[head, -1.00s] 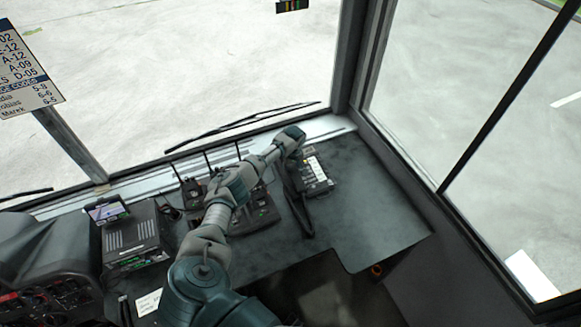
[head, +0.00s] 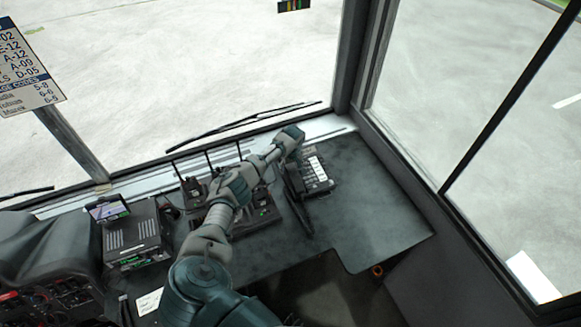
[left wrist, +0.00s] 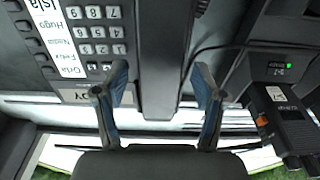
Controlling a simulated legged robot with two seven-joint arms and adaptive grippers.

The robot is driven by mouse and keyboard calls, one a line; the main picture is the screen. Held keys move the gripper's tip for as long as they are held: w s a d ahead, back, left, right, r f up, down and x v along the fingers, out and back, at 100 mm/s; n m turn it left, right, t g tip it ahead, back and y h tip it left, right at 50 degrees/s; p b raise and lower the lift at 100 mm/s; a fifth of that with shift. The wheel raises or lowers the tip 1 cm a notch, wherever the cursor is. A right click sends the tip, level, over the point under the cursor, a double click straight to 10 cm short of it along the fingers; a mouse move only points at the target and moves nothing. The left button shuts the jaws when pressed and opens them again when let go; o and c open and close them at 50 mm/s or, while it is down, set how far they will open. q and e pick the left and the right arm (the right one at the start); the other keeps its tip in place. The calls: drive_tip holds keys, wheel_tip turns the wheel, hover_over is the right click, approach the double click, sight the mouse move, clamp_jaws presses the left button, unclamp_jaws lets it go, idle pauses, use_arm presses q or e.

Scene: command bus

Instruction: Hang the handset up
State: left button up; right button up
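The dark handset (left wrist: 165,60) lies along the side of the phone's keypad in the left wrist view. In the head view the handset (head: 292,180) is at the left side of the phone base (head: 318,174), which has a white label strip and keys. The base also shows in the left wrist view (left wrist: 98,40). My left gripper (head: 292,152) is over the far end of the handset. In the left wrist view its two fingers (left wrist: 161,84) stand apart on either side of the handset, with gaps showing. The handset's seating in its cradle is partly hidden. My right gripper is out of view.
Several dark devices with antennas (head: 192,188) sit left of my arm. A ticket machine (head: 135,240) is further left. The dashboard (head: 375,215) right of the phone is clear; the windscreen is behind.

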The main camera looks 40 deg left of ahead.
use_arm(q)
wheel_tip(320, 180, up, 12)
drive_tip(key=d, duration=0.1)
drive_tip(key=shift+s+d, duration=0.2)
drive_tip(key=shift+s, duration=0.2)
drive_tip(key=shift+f, duration=0.15)
